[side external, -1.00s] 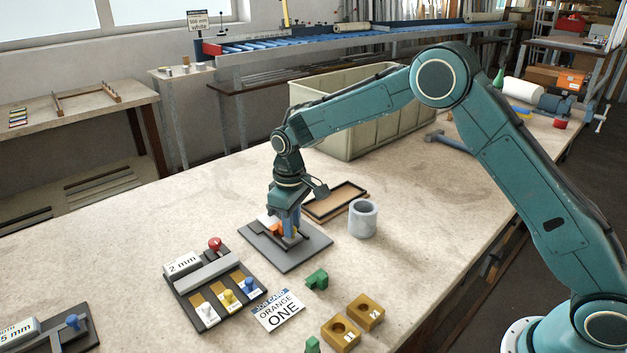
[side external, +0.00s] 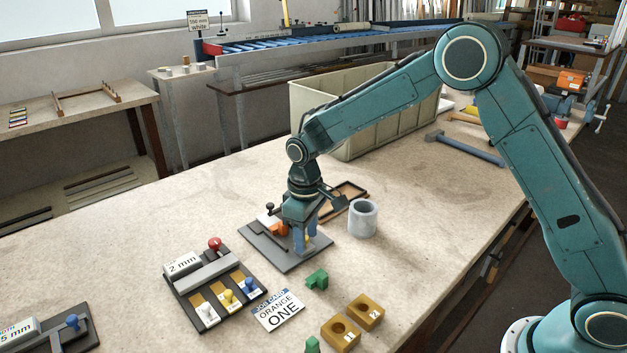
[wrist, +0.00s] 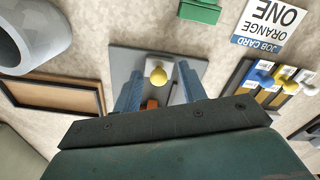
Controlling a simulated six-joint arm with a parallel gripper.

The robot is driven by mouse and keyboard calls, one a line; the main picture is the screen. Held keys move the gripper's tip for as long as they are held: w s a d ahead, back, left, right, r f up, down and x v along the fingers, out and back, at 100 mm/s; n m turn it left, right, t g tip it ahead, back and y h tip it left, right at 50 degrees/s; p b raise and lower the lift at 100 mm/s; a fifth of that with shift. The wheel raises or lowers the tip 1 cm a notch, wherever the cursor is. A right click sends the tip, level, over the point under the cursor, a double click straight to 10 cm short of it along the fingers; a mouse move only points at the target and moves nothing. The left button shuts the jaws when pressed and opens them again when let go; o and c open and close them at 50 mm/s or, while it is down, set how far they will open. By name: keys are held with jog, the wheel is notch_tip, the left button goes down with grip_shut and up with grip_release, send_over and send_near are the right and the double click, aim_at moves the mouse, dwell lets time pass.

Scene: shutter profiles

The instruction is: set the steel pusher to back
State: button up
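A dark grey plate fixture (side external: 262,243) lies on the bench, with a black-knobbed part (side external: 270,208) at its back and an orange piece (side external: 277,230) near its middle. My gripper (side external: 305,248) points down over the plate's right side.
A grey cup (side external: 363,220) and a shallow wooden-rimmed tray (side external: 348,192) stand close to the plate. A green block (side external: 317,279), the job card (side external: 278,311) and a lever panel (side external: 190,290) lie in front. The bench behind the plate is clear on the left.

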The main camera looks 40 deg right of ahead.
aim_at(310, 249)
jog(key=shift+w+r, duration=0.1)
jog(key=shift+r, duration=0.4)
notch_tip(310, 249, up, 13)
dwell(0.6)
jog(key=s+d+r+m+t, duration=0.1)
jog(key=s+d+r, duration=0.2)
jog(key=s+r, duration=0.3)
jog(key=s+d+r+m+t, duration=0.15)
jog(key=s+d+r, duration=0.25)
jog(key=s, duration=0.5)
jog(key=s+d+f+m+t, duration=0.1)
jog(key=s, duration=0.7)
jog(key=s+d+f+m+t, duration=0.1)
jog(key=s+d+f+t, duration=0.1)
jog(key=s, duration=0.6)
jog(key=shift+f, duration=0.15)
